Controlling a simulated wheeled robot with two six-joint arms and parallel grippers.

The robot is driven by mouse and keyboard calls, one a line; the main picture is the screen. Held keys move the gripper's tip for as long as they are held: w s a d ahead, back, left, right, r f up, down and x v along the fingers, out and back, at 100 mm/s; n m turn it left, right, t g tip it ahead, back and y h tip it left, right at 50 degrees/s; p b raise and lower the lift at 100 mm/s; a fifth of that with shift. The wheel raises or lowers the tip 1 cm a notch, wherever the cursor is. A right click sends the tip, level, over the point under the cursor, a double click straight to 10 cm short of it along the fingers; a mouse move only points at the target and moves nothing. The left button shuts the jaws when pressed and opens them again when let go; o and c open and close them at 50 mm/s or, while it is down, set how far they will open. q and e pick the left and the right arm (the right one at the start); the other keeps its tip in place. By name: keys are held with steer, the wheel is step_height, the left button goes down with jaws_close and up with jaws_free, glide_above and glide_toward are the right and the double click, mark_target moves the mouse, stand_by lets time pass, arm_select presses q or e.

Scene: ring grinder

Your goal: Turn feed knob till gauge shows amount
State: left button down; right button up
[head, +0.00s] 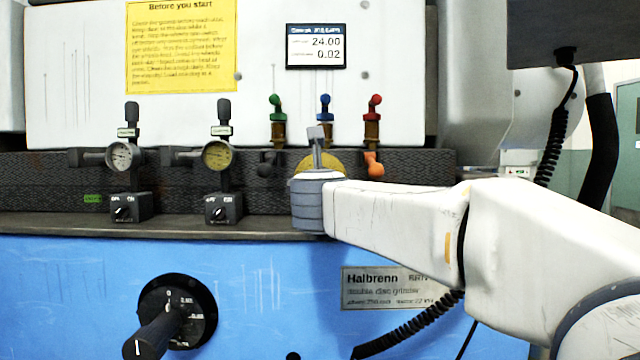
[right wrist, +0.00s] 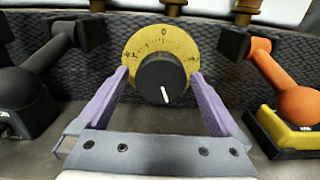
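A black round knob (right wrist: 162,82) with a white mark pointing down sits on a yellow dial plate (right wrist: 135,48) with a 0 at its top. My right gripper (right wrist: 159,75) is open, its purple fingers on either side of the knob with a gap at each side. In the head view my right gripper (head: 317,140) hides the knob and most of the yellow plate (head: 334,162). A white-faced gauge (head: 121,156) and a yellow-faced gauge (head: 217,155) stand to the left. A small display (head: 316,47) reads 24.00 and 0.02. My left gripper is not in view.
An orange-handled lever (right wrist: 297,103) stands right of the knob and a black lever (right wrist: 25,85) left. A large black crank dial (head: 180,312) is on the blue front. Green, blue and red valves (head: 373,115) rise behind. A yellow notice (head: 181,45) hangs above.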

steer(key=s, duration=1)
steer(key=shift+s+p, duration=0.25)
steer(key=shift+p, duration=0.15)
